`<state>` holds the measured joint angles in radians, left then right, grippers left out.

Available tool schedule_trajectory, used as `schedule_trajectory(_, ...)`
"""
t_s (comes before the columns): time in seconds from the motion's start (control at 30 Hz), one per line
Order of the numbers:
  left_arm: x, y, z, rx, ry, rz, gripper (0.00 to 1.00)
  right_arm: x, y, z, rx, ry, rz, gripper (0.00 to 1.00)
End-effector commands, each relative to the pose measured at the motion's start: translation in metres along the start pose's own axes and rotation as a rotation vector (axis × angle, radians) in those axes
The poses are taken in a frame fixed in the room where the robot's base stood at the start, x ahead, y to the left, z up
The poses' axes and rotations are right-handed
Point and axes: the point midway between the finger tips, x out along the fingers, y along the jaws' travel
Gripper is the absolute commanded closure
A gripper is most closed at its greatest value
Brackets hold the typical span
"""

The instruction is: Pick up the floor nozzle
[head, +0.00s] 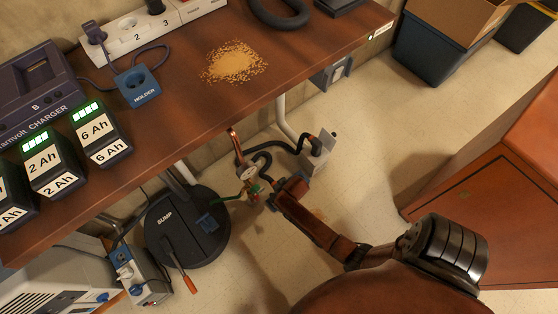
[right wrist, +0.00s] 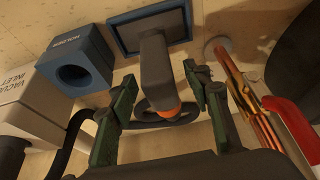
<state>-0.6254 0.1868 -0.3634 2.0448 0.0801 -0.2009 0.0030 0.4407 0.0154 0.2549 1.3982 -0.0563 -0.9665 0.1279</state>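The floor nozzle (right wrist: 152,62) shows in the right wrist view as a grey neck with an orange ring, rising to a dark, blue-framed rectangular head. My right gripper (right wrist: 160,80) is open, with one green finger on each side of the neck. There is a visible gap to both fingers; contact cannot be seen. In the head view my right gripper (head: 252,190) is low beyond the tabletop edge, near the sump. I cannot pick out the nozzle surely in the head view. My left gripper is not in view.
A blue holder (right wrist: 75,70) and a white vacuum inlet box (right wrist: 22,100) stand at left in the wrist view; copper tubes and a red pipe (right wrist: 290,125) crowd the right. The wooden tabletop (head: 180,110) overhangs the area near the black sump lid (head: 165,245).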

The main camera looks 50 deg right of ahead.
Motion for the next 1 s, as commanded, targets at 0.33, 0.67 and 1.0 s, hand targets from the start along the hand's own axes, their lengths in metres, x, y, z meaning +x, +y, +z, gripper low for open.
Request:
schedule_trajectory(0.33,0.0001,0.0001,0.0000,0.000,-0.001,0.000,0.37,0.0000,0.0004,0.0005,0.000,-0.001,0.001,0.79)
schedule_trajectory(0.67,0.0002,0.0003,0.0001,0.000,-0.001,0.001,0.37,0.0001,0.0006,0.0007,0.000,-0.001,0.001,1.00)
schedule_trajectory(1.0,0.0002,0.0001,0.0001,0.000,-0.001,0.000,0.37,-0.0001,0.0007,0.0002,0.000,0.000,0.001,1.00)
